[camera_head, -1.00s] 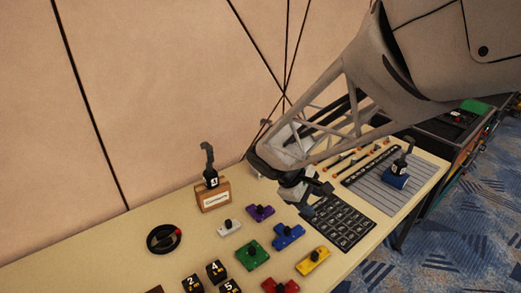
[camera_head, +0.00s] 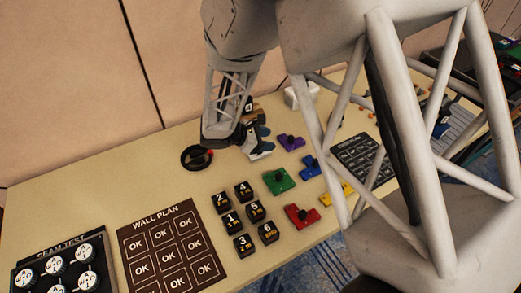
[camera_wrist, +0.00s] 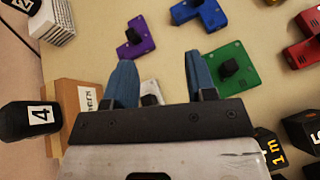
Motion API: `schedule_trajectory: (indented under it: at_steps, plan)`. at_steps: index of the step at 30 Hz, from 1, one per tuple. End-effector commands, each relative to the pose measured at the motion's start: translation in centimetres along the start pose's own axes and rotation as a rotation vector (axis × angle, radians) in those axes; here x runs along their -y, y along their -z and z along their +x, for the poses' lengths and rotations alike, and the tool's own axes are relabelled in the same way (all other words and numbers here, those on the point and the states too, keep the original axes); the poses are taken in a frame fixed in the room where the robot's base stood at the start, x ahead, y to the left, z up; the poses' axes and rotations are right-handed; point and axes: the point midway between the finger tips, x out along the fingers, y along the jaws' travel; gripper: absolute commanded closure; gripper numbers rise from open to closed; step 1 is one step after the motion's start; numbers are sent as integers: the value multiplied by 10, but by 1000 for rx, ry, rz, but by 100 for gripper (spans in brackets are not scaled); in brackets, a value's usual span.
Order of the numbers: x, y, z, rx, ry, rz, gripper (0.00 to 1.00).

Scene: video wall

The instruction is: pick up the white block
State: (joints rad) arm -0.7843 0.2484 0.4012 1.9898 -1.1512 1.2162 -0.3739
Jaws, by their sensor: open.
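The white block (camera_wrist: 149,86) shows in the wrist view as a small pale piece with a black knob, just past the jaw base and between the fingers. The gripper body hides most of it. In the head view it is mostly hidden by the gripper, so I cannot tell its outline. My gripper (camera_wrist: 160,62) has its two blue fingers apart with nothing held between them. In the head view my gripper (camera_head: 266,138) hangs low over the block's place; I cannot tell its exact height.
Purple (camera_wrist: 137,39), green (camera_wrist: 233,68) and blue (camera_wrist: 197,10) blocks lie nearby. A wooden holder (camera_wrist: 70,100) with a black piece marked 4 (camera_wrist: 38,115) stands close at left. Black numbered cubes (camera_head: 243,191) and a black ring (camera_head: 196,157) are also on the table.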

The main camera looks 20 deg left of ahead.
Motion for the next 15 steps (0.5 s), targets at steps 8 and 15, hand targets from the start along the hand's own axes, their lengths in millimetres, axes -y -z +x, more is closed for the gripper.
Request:
schedule_trajectory:
  at_steps: [8,15]
  plan:
    - [-18,76,-23,77,-136,-181,49]
    - [-23,100,-31,102,-183,-237,49]
